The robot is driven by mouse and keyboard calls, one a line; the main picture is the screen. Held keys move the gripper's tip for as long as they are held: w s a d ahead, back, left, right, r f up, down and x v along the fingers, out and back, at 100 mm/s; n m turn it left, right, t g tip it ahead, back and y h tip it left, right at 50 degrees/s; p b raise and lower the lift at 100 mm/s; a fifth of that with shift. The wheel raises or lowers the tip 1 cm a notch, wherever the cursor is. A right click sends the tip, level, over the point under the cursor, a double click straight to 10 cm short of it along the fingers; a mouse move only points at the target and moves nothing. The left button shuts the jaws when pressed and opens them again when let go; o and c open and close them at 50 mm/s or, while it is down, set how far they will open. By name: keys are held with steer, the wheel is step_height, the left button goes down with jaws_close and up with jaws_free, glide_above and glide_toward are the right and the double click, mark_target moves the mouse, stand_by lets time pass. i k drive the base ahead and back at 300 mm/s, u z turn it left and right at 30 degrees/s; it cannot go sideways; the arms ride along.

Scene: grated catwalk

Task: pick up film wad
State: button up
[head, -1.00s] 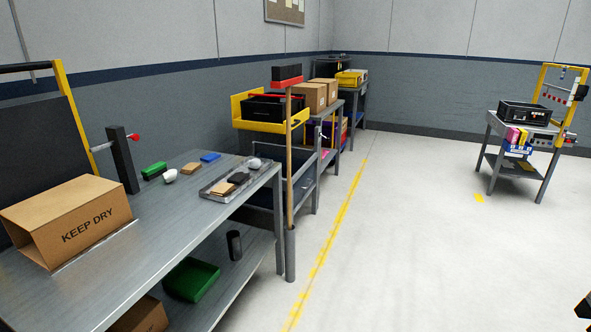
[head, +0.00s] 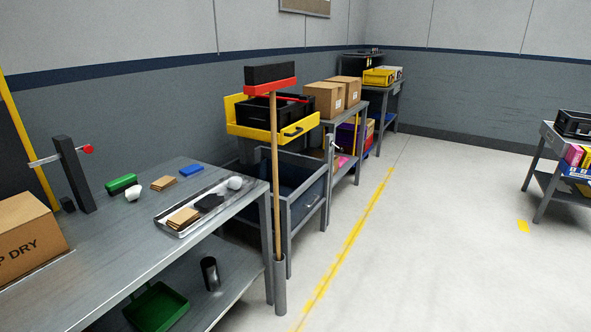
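Two small whitish lumps are on the metal workbench (head: 110,262); I cannot tell for sure which is the film wad. One white lump (head: 133,193) lies on the bare bench top, just in front of a green block (head: 122,184). The other, a greyish-white rounded lump (head: 235,183), sits at the far right end of a shallow metal tray (head: 172,226). The tray also holds brown cardboard pieces (head: 183,218) and a black item (head: 209,202). My gripper is not in view.
A cardboard box (head: 28,240) and a dark post (head: 74,175) stand on the bench's left side. A long-handled broom (head: 277,190) stands upright in a grey tube at the bench's right corner. Clear floor (head: 430,240) lies right of the yellow line.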

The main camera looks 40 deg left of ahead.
mark_target(235, 183)
steer(key=z, duration=0.05)
steer(key=i, duration=1.8)
steer(key=u, duration=0.6)
steer(key=i, duration=0.9)
steer(key=u, duration=1.65)
steer(key=i, duration=0.8)
steer(key=u, duration=0.65)
steer(key=i, duration=0.4)
steer(key=z, duration=0.05)
